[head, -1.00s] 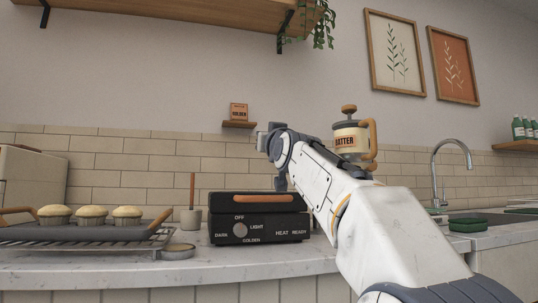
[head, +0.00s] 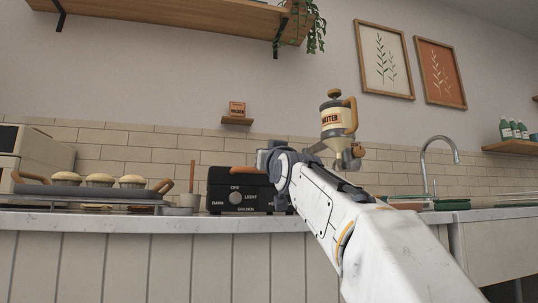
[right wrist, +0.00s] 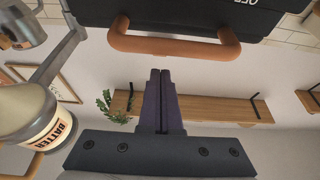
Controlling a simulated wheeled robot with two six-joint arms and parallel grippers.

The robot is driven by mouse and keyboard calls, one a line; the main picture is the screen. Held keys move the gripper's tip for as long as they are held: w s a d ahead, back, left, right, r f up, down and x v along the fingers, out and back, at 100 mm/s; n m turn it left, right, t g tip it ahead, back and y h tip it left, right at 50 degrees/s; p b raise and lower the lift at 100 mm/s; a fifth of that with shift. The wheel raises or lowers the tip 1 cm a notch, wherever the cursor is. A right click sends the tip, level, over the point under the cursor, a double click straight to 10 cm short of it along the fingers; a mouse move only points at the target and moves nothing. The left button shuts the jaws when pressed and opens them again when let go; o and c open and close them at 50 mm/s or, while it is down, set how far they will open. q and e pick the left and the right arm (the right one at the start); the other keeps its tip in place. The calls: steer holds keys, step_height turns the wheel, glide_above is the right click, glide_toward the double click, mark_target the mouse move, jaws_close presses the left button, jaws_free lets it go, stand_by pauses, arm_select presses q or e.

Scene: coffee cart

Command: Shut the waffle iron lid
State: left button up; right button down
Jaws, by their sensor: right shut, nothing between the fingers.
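The waffle iron (head: 222,193) is a black box with a dial on the counter. Its black lid (head: 222,172) lies down on the base, with no clear gap visible, and carries an orange-brown handle (head: 243,173). In the right wrist view, the handle (right wrist: 172,46) and dark lid (right wrist: 185,12) are at the top. My right gripper (right wrist: 160,72) is shut and empty, its fingertips near the handle in the picture; I cannot tell whether they touch. In the head view my right arm hides its fingers and the iron's right side. My left gripper is not in view.
A batter dispenser (head: 338,120) is behind my right arm; it also shows in the right wrist view (right wrist: 45,125). A faucet (head: 425,165) is at the right.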

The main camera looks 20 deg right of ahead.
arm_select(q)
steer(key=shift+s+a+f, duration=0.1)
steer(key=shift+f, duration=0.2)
arm_select(e)
steer(key=shift+f, duration=0.3)
steer(key=shift+s+d, duration=0.1)
steer(key=shift+s, duration=0.05)
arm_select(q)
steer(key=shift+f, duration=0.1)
arm_select(e)
steer(key=shift+f, duration=0.1)
steer(key=s+f+b, duration=0.1)
steer(key=f+b, duration=0.1)
steer(key=s+f+b, duration=0.3)
steer(key=b, duration=0.2)
steer(key=shift+s+a+f, duration=0.2)
steer(key=shift+a+f, duration=0.2)
steer(key=shift+s+a+f, duration=0.15)
steer(key=shift+s, duration=0.2)
steer(key=shift+s+f, duration=0.55)
steer(key=shift+s, duration=0.05)
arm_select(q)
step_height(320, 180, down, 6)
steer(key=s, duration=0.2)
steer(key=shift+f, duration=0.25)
arm_select(e)
steer(key=shift+f, duration=0.1)
